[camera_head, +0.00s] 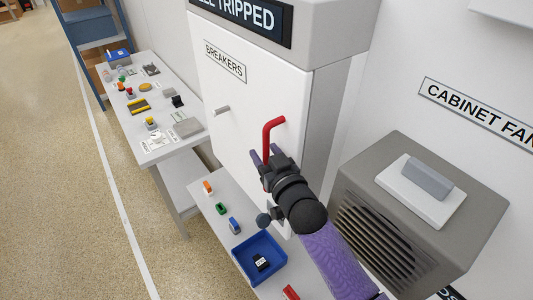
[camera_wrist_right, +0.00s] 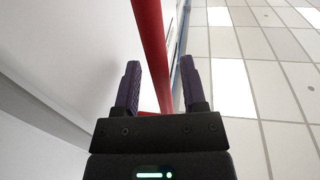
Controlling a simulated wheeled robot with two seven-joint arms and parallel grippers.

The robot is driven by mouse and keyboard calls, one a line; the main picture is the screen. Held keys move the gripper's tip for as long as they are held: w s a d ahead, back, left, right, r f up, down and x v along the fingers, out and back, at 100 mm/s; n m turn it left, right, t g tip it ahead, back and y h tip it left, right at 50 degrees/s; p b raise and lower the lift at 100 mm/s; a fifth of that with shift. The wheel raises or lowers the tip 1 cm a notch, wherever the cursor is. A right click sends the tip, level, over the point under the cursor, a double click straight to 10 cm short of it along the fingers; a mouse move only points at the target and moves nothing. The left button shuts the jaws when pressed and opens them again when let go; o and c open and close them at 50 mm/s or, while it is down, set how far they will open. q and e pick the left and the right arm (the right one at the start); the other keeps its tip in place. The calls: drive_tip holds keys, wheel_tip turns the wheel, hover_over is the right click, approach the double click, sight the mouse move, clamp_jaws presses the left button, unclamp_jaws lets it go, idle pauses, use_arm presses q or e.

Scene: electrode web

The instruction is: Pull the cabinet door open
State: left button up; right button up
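The white cabinet door (camera_head: 238,88), labelled BREAKERS, looks closed in the head view. A red bent handle (camera_head: 267,138) stands at its right side. My right gripper (camera_head: 266,155) is at the lower part of this handle. In the right wrist view the red bar (camera_wrist_right: 151,45) passes between the two purple fingers of the gripper (camera_wrist_right: 160,80). Gaps show beside the bar, so the fingers are open around it. The gripper and arm hide the lower right of the door. My left gripper is not in view.
A grey peg (camera_head: 221,110) sticks out from the door's left part. Below stands a shelf with small coloured parts and a blue tray (camera_head: 260,258). A grey fan box (camera_head: 440,160) is close to the right of my arm. A table (camera_head: 150,158) with several items stands left.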

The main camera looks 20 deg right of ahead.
clamp_jaws()
idle(1.2)
